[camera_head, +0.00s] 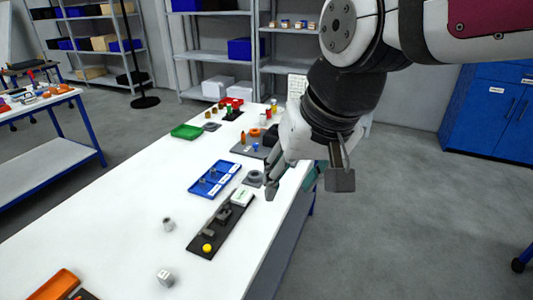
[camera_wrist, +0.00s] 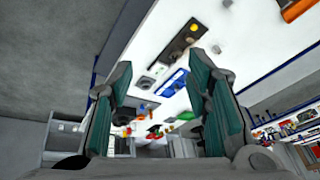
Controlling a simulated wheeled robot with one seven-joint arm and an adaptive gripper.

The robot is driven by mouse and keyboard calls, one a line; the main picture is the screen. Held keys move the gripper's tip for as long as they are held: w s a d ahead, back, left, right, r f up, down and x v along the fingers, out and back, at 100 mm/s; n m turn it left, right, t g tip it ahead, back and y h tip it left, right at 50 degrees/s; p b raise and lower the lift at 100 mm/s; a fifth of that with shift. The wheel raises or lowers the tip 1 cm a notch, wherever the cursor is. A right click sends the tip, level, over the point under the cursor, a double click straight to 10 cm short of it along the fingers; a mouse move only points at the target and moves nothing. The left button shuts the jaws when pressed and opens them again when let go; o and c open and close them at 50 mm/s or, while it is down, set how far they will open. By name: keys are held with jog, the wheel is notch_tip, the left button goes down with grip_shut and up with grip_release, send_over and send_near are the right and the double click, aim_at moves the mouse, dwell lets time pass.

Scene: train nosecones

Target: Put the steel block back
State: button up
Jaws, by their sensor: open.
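A small light-grey metal cube (camera_head: 165,277), which looks like the steel block, sits alone on the white table near the front. A smaller grey piece (camera_head: 168,224) with a dark hole stands behind it. A black board (camera_head: 229,229) carries grey metal parts, a yellow knob and a white box; it also shows in the wrist view (camera_wrist: 172,52). My gripper (camera_head: 290,181) is above the table's right edge, well apart from the cube. In the wrist view its teal-padded fingers (camera_wrist: 160,68) are spread with nothing held between them. I cannot tell the cube's place from these frames.
A blue tray (camera_head: 230,167) with small parts lies behind the board. A green tray (camera_head: 186,131) and a grey plate (camera_head: 246,151) with coloured pieces stand farther back. An orange item (camera_head: 55,284) is at the front left. The left of the white table (camera_head: 110,215) is clear.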

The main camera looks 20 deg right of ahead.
jog(key=s+d+n+t+h, duration=0.1)
jog(key=s+d, duration=0.2)
jog(key=s, duration=0.3)
jog(key=shift+d+n, duration=0.25)
jog(key=shift+n, duration=0.05)
jog(key=shift+a, duration=0.15)
dwell(0.4)
